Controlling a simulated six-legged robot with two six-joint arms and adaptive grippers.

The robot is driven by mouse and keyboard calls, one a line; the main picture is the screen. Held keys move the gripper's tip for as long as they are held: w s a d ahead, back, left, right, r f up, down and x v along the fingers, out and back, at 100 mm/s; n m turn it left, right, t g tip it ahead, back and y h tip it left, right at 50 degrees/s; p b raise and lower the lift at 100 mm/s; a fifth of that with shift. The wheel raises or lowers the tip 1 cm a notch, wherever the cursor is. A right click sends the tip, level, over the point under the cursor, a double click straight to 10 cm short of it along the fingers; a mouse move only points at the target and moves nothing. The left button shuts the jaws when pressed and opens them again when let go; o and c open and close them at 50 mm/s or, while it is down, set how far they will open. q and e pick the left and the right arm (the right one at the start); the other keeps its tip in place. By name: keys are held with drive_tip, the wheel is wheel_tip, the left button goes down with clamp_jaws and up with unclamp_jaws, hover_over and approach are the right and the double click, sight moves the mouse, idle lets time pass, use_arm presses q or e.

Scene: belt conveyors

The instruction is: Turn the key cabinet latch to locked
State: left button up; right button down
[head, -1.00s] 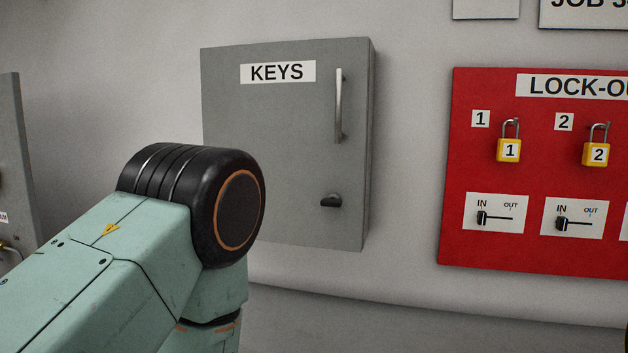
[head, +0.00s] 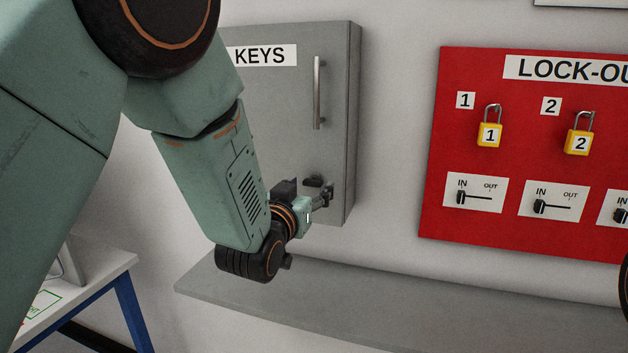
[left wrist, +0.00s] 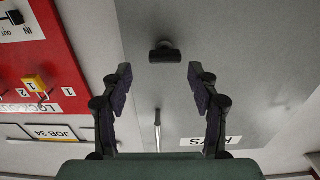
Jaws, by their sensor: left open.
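The grey key cabinet (head: 275,110) hangs on the wall with a KEYS label and a vertical bar handle (head: 318,92). Its small black latch (head: 313,180) is low on the door, below the handle. My left gripper (head: 328,190) is just in front of the latch, near the door's lower right edge. In the left wrist view the left gripper (left wrist: 160,82) is open and empty. There the latch (left wrist: 165,54) lies beyond and between the fingertips, apart from them, with its bar across the picture. My right gripper is out of view.
A red lock-out board (head: 530,160) with yellow padlocks and IN/OUT sliders is right of the cabinet. A grey ledge (head: 400,305) runs below the cabinet. A blue-legged table (head: 105,285) stands at the lower left.

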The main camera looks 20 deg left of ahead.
sight(311, 183)
use_arm(q)
drive_tip(key=w, duration=0.1)
drive_tip(key=w+a, duration=0.1)
drive_tip(key=shift+w+f, duration=0.15)
drive_tip(key=shift+w, duration=0.2)
drive_tip(key=shift+w+a, duration=0.1)
drive_tip(key=shift+w, duration=0.15)
drive_tip(key=shift+f, duration=0.1)
drive_tip(key=shift+s+d, duration=0.1)
drive_tip(key=shift+d, duration=0.4)
drive_tip(key=shift+s+r, duration=0.1)
drive_tip(key=shift+r, duration=0.1)
drive_tip(key=shift+c, duration=0.6)
drive_tip(key=shift+a+f, duration=0.1)
drive_tip(key=shift+a, duration=0.25)
drive_tip(key=c, duration=0.4)
drive_tip(key=shift+d, duration=0.25)
drive_tip(key=c, duration=0.5)
drive_tip(key=shift+a, duration=0.1)
drive_tip(key=shift+c, duration=0.7)
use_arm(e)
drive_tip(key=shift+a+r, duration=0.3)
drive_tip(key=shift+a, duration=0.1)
